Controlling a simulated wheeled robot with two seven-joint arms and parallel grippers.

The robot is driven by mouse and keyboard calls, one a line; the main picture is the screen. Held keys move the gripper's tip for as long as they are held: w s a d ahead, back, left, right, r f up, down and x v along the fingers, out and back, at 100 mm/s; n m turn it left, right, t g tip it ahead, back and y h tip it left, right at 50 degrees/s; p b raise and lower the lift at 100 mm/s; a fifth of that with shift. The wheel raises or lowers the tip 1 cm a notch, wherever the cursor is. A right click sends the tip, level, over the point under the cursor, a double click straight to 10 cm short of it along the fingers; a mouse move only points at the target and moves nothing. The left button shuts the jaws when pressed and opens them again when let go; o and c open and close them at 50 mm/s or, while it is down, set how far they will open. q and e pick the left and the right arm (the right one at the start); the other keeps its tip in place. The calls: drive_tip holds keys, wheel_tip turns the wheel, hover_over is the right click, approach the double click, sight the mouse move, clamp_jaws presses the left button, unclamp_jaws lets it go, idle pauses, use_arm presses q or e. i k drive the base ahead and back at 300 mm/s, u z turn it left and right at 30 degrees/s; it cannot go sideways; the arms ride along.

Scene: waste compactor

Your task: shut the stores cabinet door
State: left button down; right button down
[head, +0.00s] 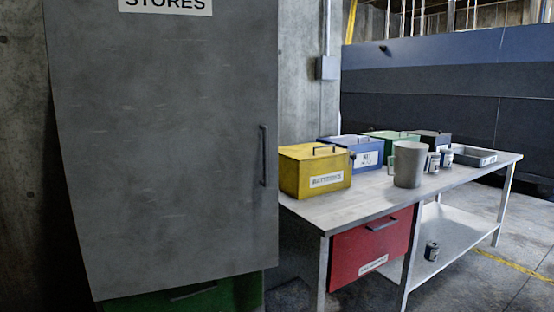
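The grey stores cabinet door (170,150) fills the left of the head view. A white STORES label (166,4) is cut off by the top edge. A dark upright bar handle (264,156) sits near the door's right edge. The door's bottom edge slants up to the right. A green drawer front (225,294) with a dark handle shows below the door, partly hidden by it. I cannot tell from this view how far the door stands from the cabinet's frame. Neither of my grippers is in view.
Right of the cabinet stands a workbench (375,205) with a red drawer (370,250). Floor is clear at the right.

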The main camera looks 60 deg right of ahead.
sight(166, 112)
drive_tip(key=z, duration=2.95)
drive_tip(key=i, duration=2.95)
drive_tip(key=u, duration=2.3)
